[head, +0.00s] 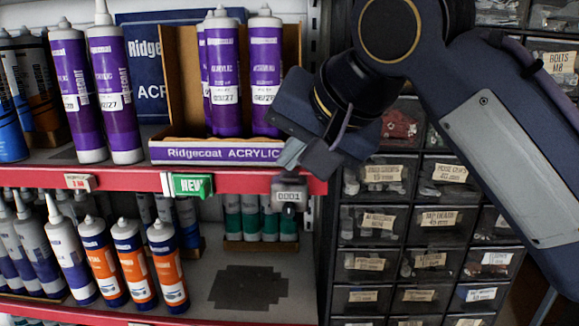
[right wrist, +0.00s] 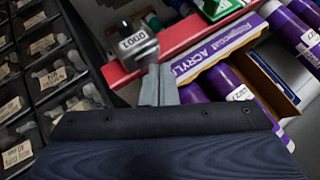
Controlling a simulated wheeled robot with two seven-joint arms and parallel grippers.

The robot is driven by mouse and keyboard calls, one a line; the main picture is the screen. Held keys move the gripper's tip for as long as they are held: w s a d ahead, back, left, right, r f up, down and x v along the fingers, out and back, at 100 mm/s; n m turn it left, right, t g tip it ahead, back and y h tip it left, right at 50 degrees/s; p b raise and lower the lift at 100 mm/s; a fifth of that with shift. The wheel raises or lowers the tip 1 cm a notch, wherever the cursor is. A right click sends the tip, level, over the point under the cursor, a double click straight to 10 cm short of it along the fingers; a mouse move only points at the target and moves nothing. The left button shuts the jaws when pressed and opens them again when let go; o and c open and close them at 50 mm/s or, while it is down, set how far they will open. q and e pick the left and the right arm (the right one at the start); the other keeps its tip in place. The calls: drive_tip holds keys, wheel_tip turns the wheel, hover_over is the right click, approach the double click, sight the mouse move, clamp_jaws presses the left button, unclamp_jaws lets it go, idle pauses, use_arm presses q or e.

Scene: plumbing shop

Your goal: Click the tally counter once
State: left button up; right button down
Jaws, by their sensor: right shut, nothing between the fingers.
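The tally counter (head: 290,195) is a small grey device at the right end of the red shelf edge, and its display reads 0001. It also shows in the right wrist view (right wrist: 136,46), just beyond my fingertips. My right gripper (head: 290,158) is shut and empty, with its fingertips at the shelf edge just above the counter. In the right wrist view the closed fingers (right wrist: 160,75) point at the counter. I cannot tell whether they touch it. My left gripper is not in view.
Purple tubes (head: 110,85) and a Ridgecoat display box (head: 215,153) stand on the upper shelf beside my fingers. A green NEW tag (head: 190,186) hangs from the shelf edge. Orange and blue tubes (head: 168,265) stand below. A labelled drawer cabinet (head: 380,222) is at the right.

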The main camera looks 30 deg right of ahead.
sight(292, 178)
drive_tip(key=shift+r+p, duration=0.4)
drive_tip(key=shift+r, duration=0.2)
wheel_tip(292, 178, up, 2)
drive_tip(key=shift+r+p, duration=0.2)
drive_tip(key=shift+p, duration=0.7)
drive_tip(key=shift+r, duration=1.8)
